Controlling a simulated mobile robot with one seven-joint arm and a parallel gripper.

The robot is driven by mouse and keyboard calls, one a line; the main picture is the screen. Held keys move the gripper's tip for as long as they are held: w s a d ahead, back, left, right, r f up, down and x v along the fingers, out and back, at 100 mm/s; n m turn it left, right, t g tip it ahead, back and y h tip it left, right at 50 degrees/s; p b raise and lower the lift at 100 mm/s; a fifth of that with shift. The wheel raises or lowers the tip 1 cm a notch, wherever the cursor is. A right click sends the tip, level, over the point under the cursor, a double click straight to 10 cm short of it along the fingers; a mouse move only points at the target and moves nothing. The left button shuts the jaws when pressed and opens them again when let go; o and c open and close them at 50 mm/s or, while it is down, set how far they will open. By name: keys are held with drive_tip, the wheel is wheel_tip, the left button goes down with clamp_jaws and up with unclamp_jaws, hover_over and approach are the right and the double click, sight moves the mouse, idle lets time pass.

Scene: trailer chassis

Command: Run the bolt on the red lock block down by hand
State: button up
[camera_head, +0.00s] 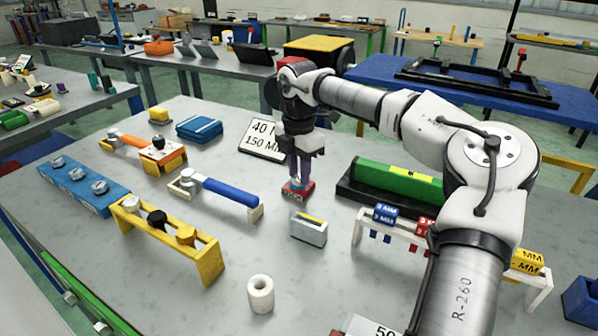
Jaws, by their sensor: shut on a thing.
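The small red lock block (298,191) lies on the grey table near the middle of the camera_head view. My gripper (298,177) points straight down over it, its fingertips just above the block's top. It is shut on the bolt of the red lock block, which the fingers mostly hide. A bit of blue shows between the fingertips, too small to make out. How far the bolt stands in the block cannot be seen.
A sign (262,140) stands behind. A yellow rack (165,240) is front left.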

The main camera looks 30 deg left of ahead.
sight(298, 178)
drive_tip(key=shift+a+r+m, duration=0.1)
drive_tip(key=shift+r+m, duration=0.15)
drive_tip(key=shift+m, duration=0.55)
drive_tip(key=o, duration=1)
drive_tip(key=shift+s, duration=0.1)
drive_tip(key=shift+f, duration=0.1)
wheel_tip(298, 178, up, 14)
drive_tip(key=shift+f, duration=0.15)
